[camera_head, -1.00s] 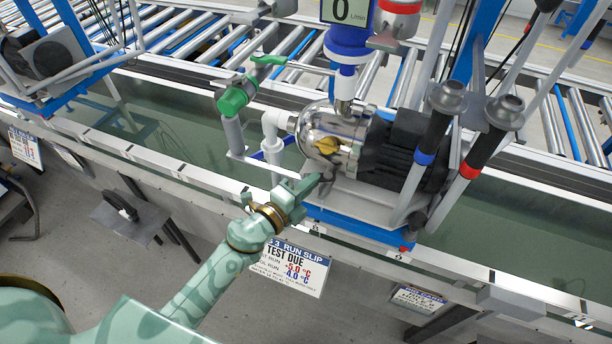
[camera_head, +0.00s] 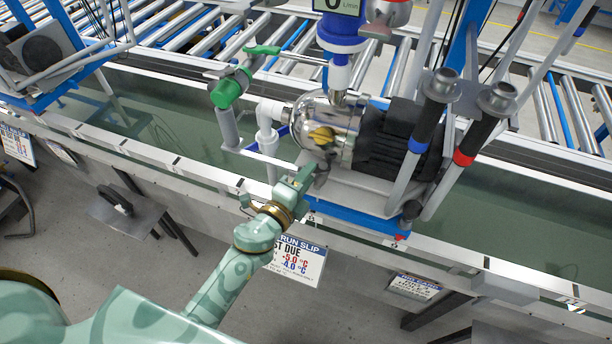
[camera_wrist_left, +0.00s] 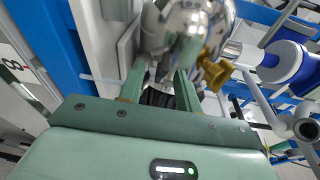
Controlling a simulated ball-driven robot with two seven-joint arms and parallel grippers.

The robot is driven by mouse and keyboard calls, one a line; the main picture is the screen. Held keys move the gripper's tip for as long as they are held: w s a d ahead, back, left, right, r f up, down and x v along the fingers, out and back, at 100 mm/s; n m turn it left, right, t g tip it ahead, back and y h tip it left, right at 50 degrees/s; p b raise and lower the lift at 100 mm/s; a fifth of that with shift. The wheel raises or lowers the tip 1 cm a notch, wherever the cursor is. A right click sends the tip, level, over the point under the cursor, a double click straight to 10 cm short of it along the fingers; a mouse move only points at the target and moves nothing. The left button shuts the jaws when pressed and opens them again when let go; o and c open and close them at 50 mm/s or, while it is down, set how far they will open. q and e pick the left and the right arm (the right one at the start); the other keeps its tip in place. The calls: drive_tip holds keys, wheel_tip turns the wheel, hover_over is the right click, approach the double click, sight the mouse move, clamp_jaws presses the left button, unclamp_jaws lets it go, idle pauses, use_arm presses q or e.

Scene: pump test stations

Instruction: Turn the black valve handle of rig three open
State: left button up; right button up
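The rig before me carries a shiny steel pump (camera_head: 328,128) with a black ribbed motor (camera_head: 388,142) and a brass knob (camera_head: 322,137). My left gripper (camera_head: 308,174) is low at the front of the pump, at the rig's near edge. In the left wrist view, its two green fingers (camera_wrist_left: 160,88) are apart, with a dark ribbed thing (camera_wrist_left: 158,98) in the gap, beyond or between them. I cannot tell whether this is the black valve handle or the motor. A green lever valve (camera_head: 228,92) stands on the pipe to the left. My right gripper is out of view.
The rig stands on a blue-edged base (camera_head: 362,218). Two slanted posts with black grips, one blue-banded (camera_head: 418,146) and one red-banded (camera_head: 463,158), rise at the right. A run slip sign (camera_head: 298,262) hangs below the edge. A roller conveyor (camera_head: 195,25) runs behind.

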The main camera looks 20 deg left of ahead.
use_arm(q)
drive_tip(key=b+v, duration=0.2)
drive_tip(key=v, duration=1.4)
drive_tip(key=shift+b, duration=0.35)
drive_tip(key=shift+s, duration=0.15)
idle(0.4)
idle(0.4)
